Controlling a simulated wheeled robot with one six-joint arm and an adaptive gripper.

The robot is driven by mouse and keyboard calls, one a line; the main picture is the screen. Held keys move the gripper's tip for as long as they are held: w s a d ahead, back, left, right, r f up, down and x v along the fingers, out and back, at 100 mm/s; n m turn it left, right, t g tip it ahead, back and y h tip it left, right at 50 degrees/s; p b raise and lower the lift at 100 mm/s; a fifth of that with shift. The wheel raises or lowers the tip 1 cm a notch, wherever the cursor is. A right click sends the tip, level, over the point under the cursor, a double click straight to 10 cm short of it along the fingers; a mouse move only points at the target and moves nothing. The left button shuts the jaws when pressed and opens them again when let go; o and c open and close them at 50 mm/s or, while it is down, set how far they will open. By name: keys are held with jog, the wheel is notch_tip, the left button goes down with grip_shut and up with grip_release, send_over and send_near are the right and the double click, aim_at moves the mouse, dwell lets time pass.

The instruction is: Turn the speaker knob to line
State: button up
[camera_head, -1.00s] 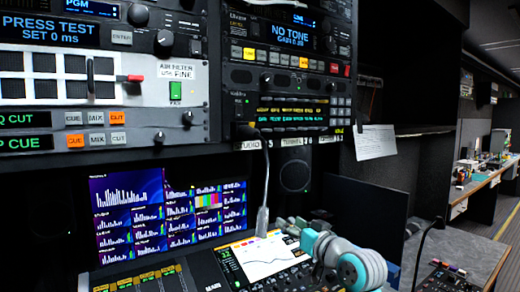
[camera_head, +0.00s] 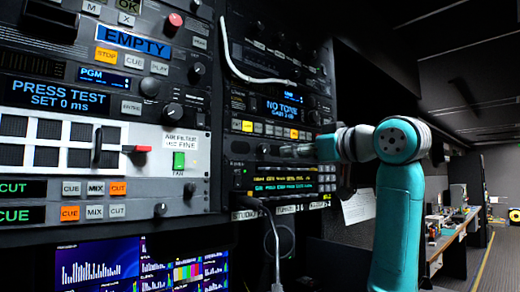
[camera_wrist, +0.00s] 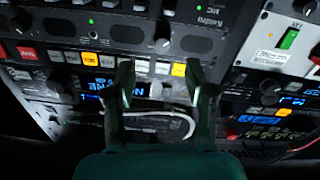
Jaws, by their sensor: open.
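The dark rack panel with several knobs (camera_head: 263,150) sits below the NO TONE unit (camera_head: 290,108) in the head view. Which knob is the speaker one, and its setting, cannot be read. My gripper (camera_head: 292,150) reaches in from the right, in front of this panel, and hides part of it. In the wrist view, seen upside down, my gripper (camera_wrist: 160,75) is open with nothing between its fingers. A round knob (camera_wrist: 163,41) lies just beyond the fingertips on a panel with dark oval grilles (camera_wrist: 125,31). The fingers appear apart from it.
A white cable (camera_head: 243,70) loops over the upper rack. Another cable (camera_head: 273,240) hangs below the panel. A rack with red-tipped lever (camera_head: 138,149) and green FAN switch (camera_head: 179,160) stands left. A paper sheet (camera_head: 359,207) hangs behind my arm. Screens (camera_head: 140,268) lie below.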

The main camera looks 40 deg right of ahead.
aim_at(266, 148)
jog(key=w, duration=0.3)
jog(key=w+r, duration=0.1)
jog(key=w, duration=0.6)
jog(key=shift+a+r, duration=0.25)
jog(key=shift+a, duration=0.1)
jog(key=shift+c, duration=0.2)
grip_shut()
